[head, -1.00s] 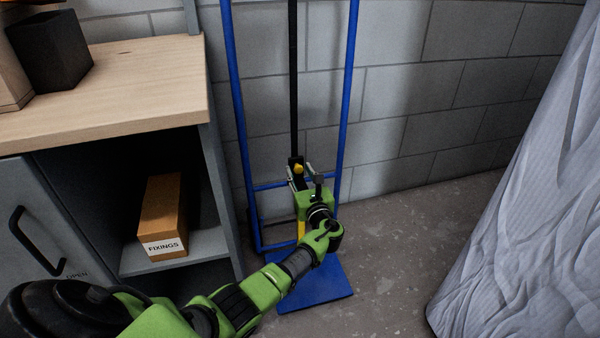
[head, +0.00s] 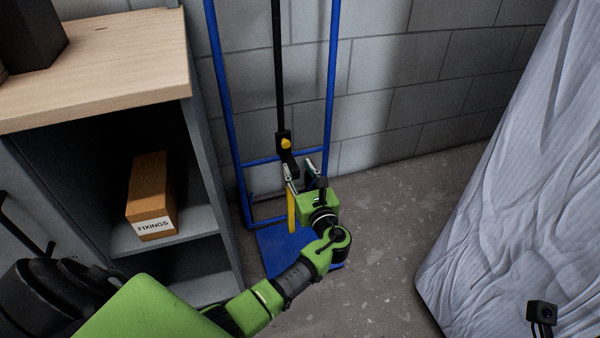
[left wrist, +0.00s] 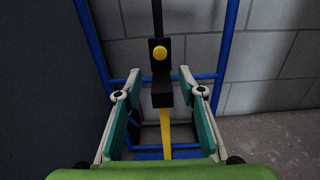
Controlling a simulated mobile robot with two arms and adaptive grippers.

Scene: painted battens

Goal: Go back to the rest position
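My left gripper (head: 307,174) is open and empty. In the head view it is just below and right of a black buckle-like piece (head: 282,148) with a yellow knob. In the left wrist view the open teal-padded fingers (left wrist: 161,97) stand to either side of this black piece (left wrist: 160,80), which appears ahead of them and is not gripped. A black strap or bar runs up from it, and a yellow strip (left wrist: 166,130) hangs below. My right gripper is not in view.
The blue hand-truck-like frame (head: 330,100) stands against the block wall. A shelf unit (head: 185,55) with a FIXINGS box (head: 152,198) is on the left. A grey draped sheet (head: 510,170) is on the right. Bare floor (head: 395,215) lies between.

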